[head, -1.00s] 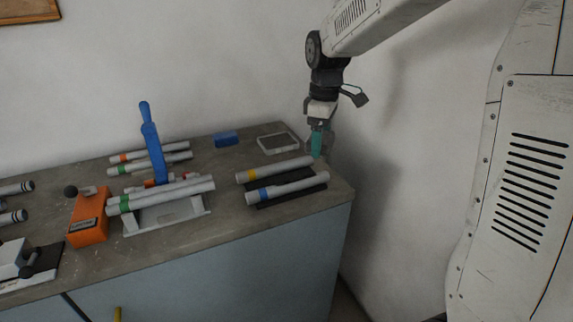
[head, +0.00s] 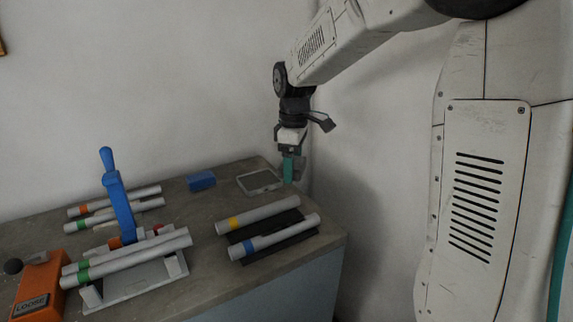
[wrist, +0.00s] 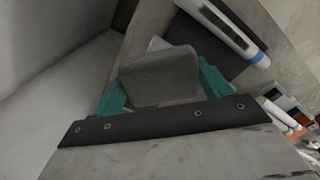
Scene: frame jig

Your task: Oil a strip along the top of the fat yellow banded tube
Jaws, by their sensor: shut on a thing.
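The fat yellow banded tube (head: 268,212) lies in the head view on a dark rack, behind a blue banded tube (head: 280,236). Its yellow band is near its left end. My gripper (head: 289,172) has teal fingers and is beyond the tube's right end, beside a shallow light-rimmed tray (head: 243,184). In the wrist view my gripper (wrist: 160,85) is shut on a grey block (wrist: 160,75). The block hides much of what lies beyond it. The blue banded tube also shows there (wrist: 222,28); I cannot make out the yellow band.
Left of the rack, a white stand (head: 140,285) bears green banded tubes, with an upright blue handle (head: 119,200) over it. An orange box (head: 40,292) marked LOOSE is at the front left. A blue block (head: 201,181) lies at the back. The wall is close behind.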

